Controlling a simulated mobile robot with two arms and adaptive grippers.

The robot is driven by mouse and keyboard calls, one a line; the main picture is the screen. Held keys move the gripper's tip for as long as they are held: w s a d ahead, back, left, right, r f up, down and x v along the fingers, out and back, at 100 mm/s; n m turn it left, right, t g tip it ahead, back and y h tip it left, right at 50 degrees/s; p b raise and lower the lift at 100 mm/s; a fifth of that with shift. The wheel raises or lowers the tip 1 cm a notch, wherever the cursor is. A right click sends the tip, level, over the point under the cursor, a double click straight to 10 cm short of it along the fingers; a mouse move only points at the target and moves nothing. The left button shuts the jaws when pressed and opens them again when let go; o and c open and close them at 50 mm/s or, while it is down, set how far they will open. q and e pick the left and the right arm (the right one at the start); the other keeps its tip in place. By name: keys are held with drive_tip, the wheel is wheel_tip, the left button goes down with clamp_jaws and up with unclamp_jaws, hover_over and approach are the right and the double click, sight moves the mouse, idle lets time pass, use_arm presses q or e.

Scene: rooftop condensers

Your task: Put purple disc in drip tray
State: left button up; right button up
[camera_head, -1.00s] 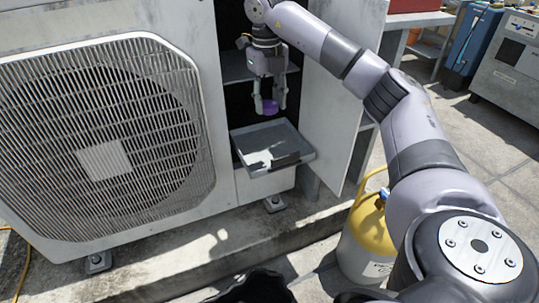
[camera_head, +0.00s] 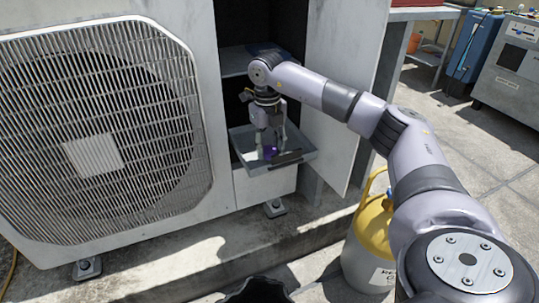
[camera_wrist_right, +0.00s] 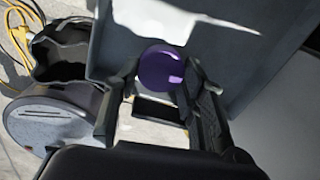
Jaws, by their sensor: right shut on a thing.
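The purple disc (camera_head: 269,152) shows between the fingertips of my right gripper (camera_head: 270,150) in the head view. In the right wrist view the disc (camera_wrist_right: 161,70) is held between the two fingers of the gripper (camera_wrist_right: 160,88). The grey drip tray (camera_head: 310,156) sticks out from the open condenser cabinet. The gripper points down and the disc is inside or just over the tray area; whether it touches the tray floor cannot be told. The tray's grey surface (camera_wrist_right: 240,62) fills much of the wrist view. My left gripper is not in view.
The condenser's fan grille (camera_head: 100,130) stands left of the tray. An open cabinet door (camera_head: 335,120) is close on its right. A yellow gas cylinder (camera_head: 372,240) stands on the ground in front. In the wrist view, a dark open bag (camera_wrist_right: 65,50) lies below.

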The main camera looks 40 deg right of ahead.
drive_tip(key=shift+f, duration=0.95)
drive_tip(key=shift+r, duration=0.1)
drive_tip(key=o, duration=1.1)
